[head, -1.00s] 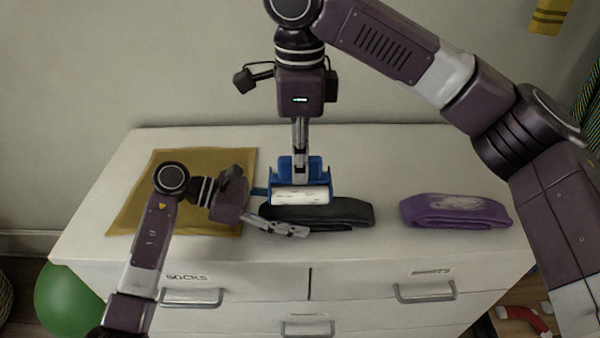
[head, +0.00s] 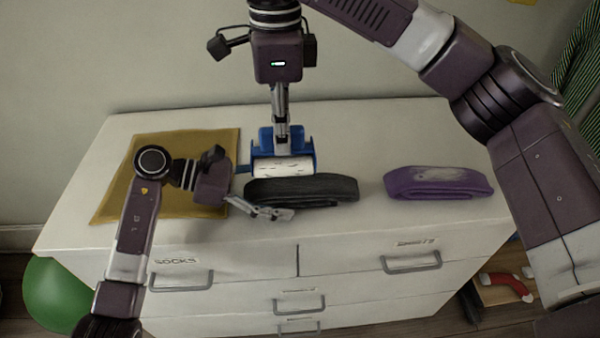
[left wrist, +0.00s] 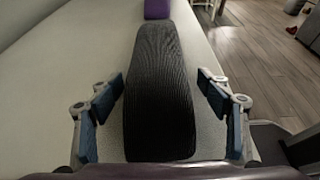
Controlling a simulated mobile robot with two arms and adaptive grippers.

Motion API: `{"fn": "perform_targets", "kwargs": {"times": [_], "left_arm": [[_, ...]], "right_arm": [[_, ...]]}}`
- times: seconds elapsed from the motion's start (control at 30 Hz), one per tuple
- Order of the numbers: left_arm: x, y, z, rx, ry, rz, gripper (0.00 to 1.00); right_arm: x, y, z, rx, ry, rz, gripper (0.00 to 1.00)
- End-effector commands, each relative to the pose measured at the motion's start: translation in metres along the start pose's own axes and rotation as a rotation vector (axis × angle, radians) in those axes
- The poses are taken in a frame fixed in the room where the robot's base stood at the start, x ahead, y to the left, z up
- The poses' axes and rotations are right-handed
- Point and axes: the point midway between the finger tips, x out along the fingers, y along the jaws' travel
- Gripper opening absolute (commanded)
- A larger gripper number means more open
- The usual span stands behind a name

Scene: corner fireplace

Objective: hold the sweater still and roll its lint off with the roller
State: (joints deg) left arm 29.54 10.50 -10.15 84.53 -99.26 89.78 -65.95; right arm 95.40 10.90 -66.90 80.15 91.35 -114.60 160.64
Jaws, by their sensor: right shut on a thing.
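A dark grey, ribbed, folded sweater (head: 315,191) lies on the white dresser top near its front edge. In the left wrist view the sweater (left wrist: 158,90) runs away from me between my fingers; I make out no lint on it. My left gripper (head: 272,212) is at its left end, fingers apart, with a gap on each side. My right gripper (head: 281,122) is shut on a lint roller with a blue frame (head: 266,140) and a white, dark-specked roll (head: 284,167). The roll is just behind the sweater's left half; I cannot tell whether they touch.
A folded purple garment (head: 425,186) with a pale fuzzy patch lies to the right. A mustard cloth (head: 130,195) lies flat at the left, partly under my left arm. Dresser top (head: 345,135) is clear behind the sweater. A green ball (head: 55,297) is on the floor.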

Motion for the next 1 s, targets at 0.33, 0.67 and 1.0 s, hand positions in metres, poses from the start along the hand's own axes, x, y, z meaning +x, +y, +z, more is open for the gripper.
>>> {"fn": "perform_targets", "kwargs": {"times": [0.33, 0.67, 1.0], "left_arm": [[0.0000, 0.0001, 0.0001, 0.000, 0.000, 0.000, 0.71], [-0.0001, 0.0001, 0.0001, 0.000, 0.000, 0.000, 0.91], [-0.0057, 0.0007, -0.0007, 0.000, 0.002, 0.002, 0.91]], "right_arm": [[-0.0001, 0.0000, 0.0000, 0.000, 0.000, 0.000, 0.00], [-0.0001, 0.0000, 0.0000, 0.000, 0.000, 0.000, 0.00], [-0.0002, -0.0001, 0.0000, 0.000, 0.000, 0.000, 0.00]]}}
